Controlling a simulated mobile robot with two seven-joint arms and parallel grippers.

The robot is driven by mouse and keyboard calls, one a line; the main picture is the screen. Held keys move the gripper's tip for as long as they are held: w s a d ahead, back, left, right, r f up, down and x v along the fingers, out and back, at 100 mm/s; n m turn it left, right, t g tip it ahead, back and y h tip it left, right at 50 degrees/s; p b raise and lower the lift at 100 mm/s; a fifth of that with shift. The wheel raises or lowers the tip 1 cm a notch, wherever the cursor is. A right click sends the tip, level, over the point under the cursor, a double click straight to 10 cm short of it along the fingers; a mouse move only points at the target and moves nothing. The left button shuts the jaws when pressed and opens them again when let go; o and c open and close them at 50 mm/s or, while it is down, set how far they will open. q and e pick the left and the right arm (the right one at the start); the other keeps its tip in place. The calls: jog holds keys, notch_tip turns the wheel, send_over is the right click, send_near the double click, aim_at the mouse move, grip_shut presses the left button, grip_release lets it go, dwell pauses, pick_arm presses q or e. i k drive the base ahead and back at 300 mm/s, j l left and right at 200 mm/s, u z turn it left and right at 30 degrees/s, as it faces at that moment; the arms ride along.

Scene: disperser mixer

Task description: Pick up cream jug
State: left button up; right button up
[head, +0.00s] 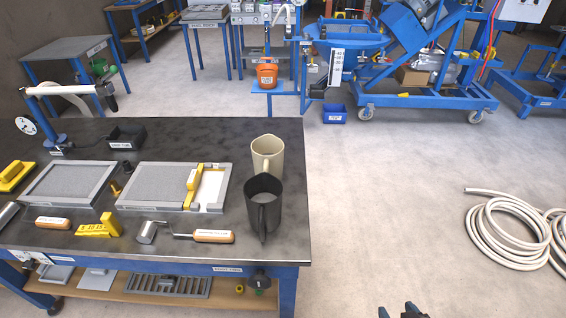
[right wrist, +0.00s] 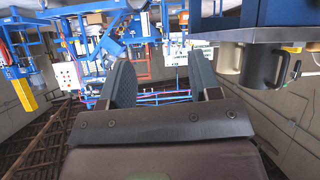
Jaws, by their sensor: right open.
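The cream jug (head: 267,146) stands upright near the right end of the dark workbench, just behind a black jug (head: 263,188). The black jug hides part of its lower front. In the right wrist view, which looks upside down, the cream jug (right wrist: 229,58) is at the upper right beside the black jug (right wrist: 262,66). My right gripper (head: 398,311) shows only its fingertips at the bottom edge of the head view, over the floor right of the bench. Its fingers (right wrist: 163,75) are open with nothing between them. My left gripper is not in view.
The workbench (head: 290,135) also holds grey trays (head: 70,165), a yellow stepped block (head: 100,226) and a wooden-handled tool (head: 213,236) left of the jugs. A coiled hose (head: 480,225) lies on the floor at right. The floor (head: 380,190) between is clear.

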aim_at(267, 150)
jog(key=k, duration=0.5)
jog(key=k+u, duration=0.15)
jog(key=u, duration=0.95)
jog(key=l+u, duration=0.45)
jog(key=l, duration=1.1)
jog(key=i+l, duration=0.15)
jog(key=l, duration=0.8)
